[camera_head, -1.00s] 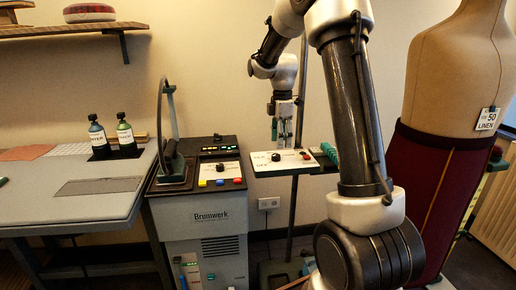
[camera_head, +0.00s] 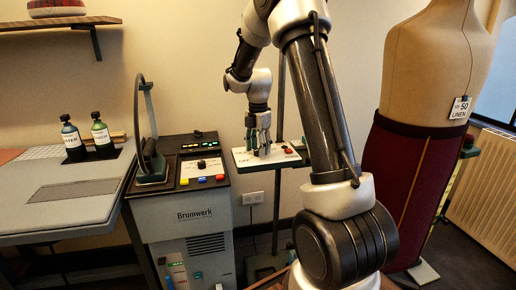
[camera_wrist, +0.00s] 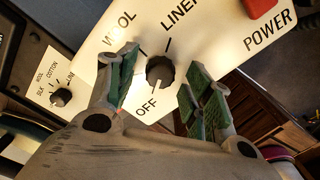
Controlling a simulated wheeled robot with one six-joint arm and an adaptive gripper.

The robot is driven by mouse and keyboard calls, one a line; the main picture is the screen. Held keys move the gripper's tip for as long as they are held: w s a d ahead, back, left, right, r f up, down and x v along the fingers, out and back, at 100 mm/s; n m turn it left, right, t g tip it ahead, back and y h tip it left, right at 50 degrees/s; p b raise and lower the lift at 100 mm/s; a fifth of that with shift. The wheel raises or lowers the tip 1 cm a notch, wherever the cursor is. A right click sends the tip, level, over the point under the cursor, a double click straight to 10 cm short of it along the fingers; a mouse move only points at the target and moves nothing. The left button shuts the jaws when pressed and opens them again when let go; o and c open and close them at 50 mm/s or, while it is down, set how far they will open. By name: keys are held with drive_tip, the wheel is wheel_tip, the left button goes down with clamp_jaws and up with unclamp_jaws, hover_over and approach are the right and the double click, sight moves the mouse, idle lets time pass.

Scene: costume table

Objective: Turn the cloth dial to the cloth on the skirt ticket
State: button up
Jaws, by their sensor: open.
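A white panel (camera_head: 240,157) carries a dark round dial (camera_wrist: 160,72) marked OFF, WOOL and LINEN in the wrist view. The dial's white mark points toward OFF. My gripper (camera_head: 259,150) is low over this panel, pointing down. In the wrist view its green-padded fingers (camera_wrist: 158,74) stand apart on either side of the dial; I cannot tell whether they touch it. The ticket (camera_head: 460,110) hangs on the dress form above the dark red skirt (camera_head: 425,175) and reads 50 and LINEN.
The Brumwerk machine (camera_head: 200,225) stands left of the panel, with a smaller cloth-marked dial (camera_wrist: 61,97). A red POWER button (camera_wrist: 260,7) sits on the white panel. Two bottles (camera_head: 101,133) stand on the grey table (camera_head: 40,220) at left.

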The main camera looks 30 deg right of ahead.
drive_tip(key=shift+f, duration=0.1)
drive_tip(key=c, duration=1.1)
drive_tip(key=shift+o, duration=0.2)
